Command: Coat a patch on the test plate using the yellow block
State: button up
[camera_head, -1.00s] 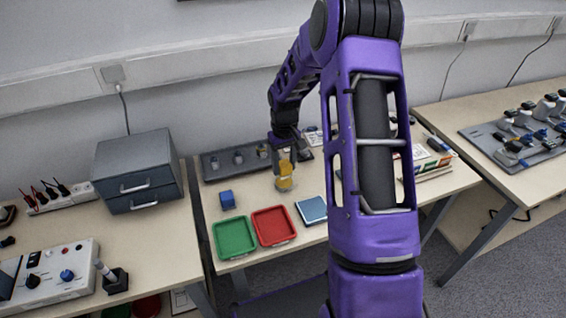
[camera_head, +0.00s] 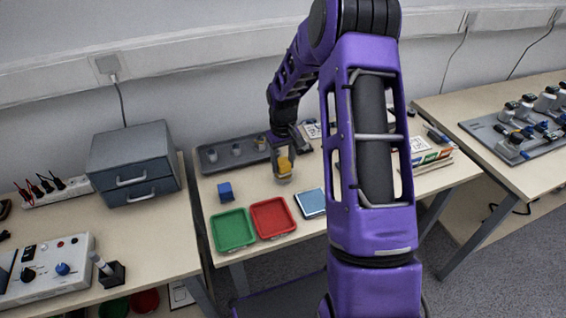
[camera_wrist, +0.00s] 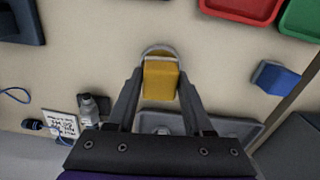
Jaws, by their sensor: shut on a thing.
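My gripper (camera_head: 283,153) is shut on the yellow block (camera_head: 285,164), low over the middle table. In the wrist view the yellow block (camera_wrist: 160,80) sits between the two fingers (camera_wrist: 160,98), with a paler edge at its far end. A round, greyish clear dish (camera_head: 283,179) lies under the block, and its rim (camera_wrist: 158,49) shows behind the block in the wrist view. I cannot tell whether block and dish touch. A light-blue square plate with a dark frame (camera_head: 311,203), possibly the test plate, lies to the right and nearer.
A green tray (camera_head: 233,230) and a red tray (camera_head: 272,218) lie at the front, with a blue block (camera_head: 225,192) behind them. A grey rack with several pieces (camera_head: 217,157) stands at the back. Books (camera_head: 430,158) lie right; a drawer box (camera_head: 132,165) stands left.

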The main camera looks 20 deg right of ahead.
aim_at(283, 161)
jog(key=shift+f+b, duration=0.35)
jog(key=shift+f, duration=0.25)
dwell(1.2)
jog(key=shift+r, duration=0.1)
jog(key=shift+r+p, duration=2.35)
jog(key=shift+r, duration=1.1)
